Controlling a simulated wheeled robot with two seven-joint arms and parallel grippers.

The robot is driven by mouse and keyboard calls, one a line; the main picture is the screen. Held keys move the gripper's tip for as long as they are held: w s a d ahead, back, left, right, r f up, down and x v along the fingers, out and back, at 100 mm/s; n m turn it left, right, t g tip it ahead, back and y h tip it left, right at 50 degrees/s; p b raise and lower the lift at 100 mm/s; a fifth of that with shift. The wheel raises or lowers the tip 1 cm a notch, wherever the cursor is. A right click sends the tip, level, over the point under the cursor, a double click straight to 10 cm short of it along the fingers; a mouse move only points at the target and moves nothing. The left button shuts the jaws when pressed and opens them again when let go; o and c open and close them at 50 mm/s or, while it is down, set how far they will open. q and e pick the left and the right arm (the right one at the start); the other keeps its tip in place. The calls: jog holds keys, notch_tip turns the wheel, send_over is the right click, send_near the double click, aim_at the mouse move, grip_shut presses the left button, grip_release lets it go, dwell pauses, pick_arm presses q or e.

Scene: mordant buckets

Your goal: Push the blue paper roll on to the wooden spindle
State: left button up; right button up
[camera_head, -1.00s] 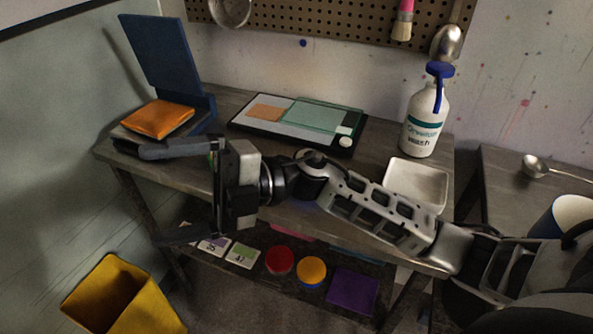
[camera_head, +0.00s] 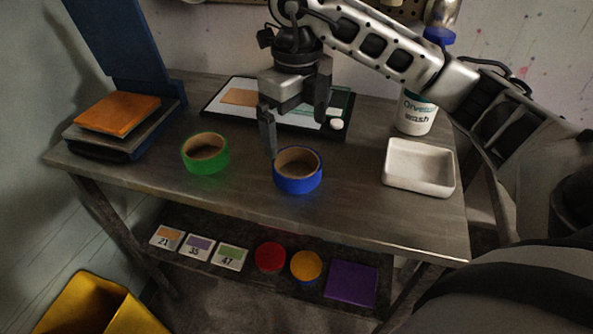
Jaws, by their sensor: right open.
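I see no wooden spindle in this view. My left gripper is not in view.
A green roll (camera_head: 206,165) lies to the left. A white tray (camera_head: 418,184) and a wash bottle (camera_head: 415,115) stand on the right. Behind the gripper is a dark-framed panel (camera_head: 222,110). An orange pad (camera_head: 118,114) lies far left. The table front (camera_head: 245,190) is bare.

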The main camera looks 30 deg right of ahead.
aim_at(297, 175)
notch_tip(297, 175, down, 9)
jog(key=shift+r+p, duration=0.1)
jog(key=shift+p, duration=0.45)
jog(key=c, duration=1)
